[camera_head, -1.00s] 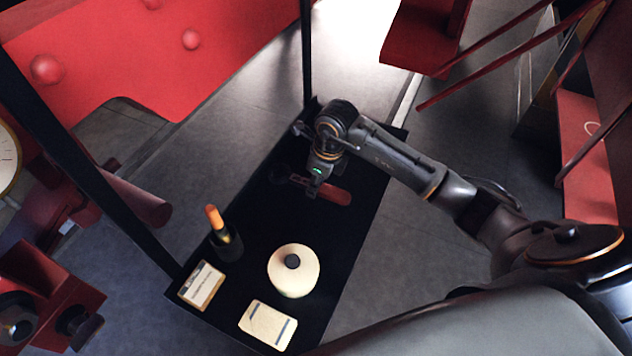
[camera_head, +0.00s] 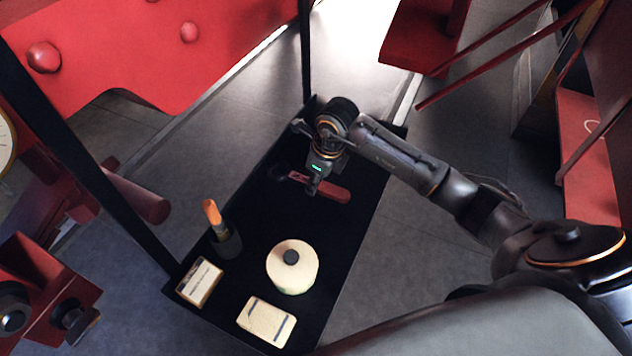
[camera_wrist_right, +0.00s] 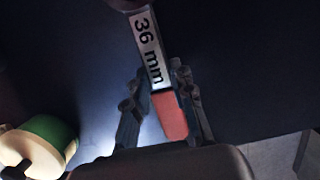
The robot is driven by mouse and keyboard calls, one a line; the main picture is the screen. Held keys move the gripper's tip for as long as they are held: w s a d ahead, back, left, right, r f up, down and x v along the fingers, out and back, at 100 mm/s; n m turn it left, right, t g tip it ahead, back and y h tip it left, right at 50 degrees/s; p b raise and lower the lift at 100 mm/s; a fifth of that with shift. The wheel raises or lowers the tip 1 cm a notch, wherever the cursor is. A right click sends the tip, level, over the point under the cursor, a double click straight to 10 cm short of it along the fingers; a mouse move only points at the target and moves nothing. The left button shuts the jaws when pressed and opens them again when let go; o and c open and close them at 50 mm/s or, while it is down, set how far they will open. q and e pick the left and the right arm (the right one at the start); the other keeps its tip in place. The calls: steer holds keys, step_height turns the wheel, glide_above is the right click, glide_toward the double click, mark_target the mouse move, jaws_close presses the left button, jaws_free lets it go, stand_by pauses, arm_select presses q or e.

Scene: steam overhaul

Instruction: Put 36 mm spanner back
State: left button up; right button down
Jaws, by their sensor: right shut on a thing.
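The spanner lies over the black tray top, with its red handle (camera_head: 336,193) to the right and its dark head (camera_head: 279,172) to the left. In the right wrist view its grey shank (camera_wrist_right: 149,46) reads "36 mm" and the red handle end (camera_wrist_right: 171,116) shows below. My right gripper (camera_head: 314,190) is shut on the spanner near where shank and handle meet; its fingers show on both sides in the wrist view (camera_wrist_right: 166,78). Whether the spanner touches the tray top, I cannot tell. My left gripper is not in view.
The black tray top (camera_head: 335,235) also carries a round cream container (camera_head: 292,268) with a dark knob, an orange-tipped bottle (camera_head: 212,215) in a dark holder, and two cards (camera_head: 200,282). Black posts (camera_head: 305,55) rise at its edges. Red machinery (camera_head: 130,50) stands beyond.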

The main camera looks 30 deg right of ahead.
steer(key=shift+s+a+f, duration=0.1)
steer(key=shift+s+f, duration=0.4)
steer(key=shift+f, duration=0.4)
steer(key=c, duration=1.1)
jaws_free()
steer(key=shift+o, duration=0.2)
steer(key=shift+w+f, duration=0.2)
steer(key=shift+w, duration=0.25)
steer(key=shift+s+r, duration=0.1)
steer(key=v, duration=1.2)
steer(key=shift+w+r, duration=0.25)
steer(key=shift+w, duration=0.05)
steer(key=shift+a, duration=0.1)
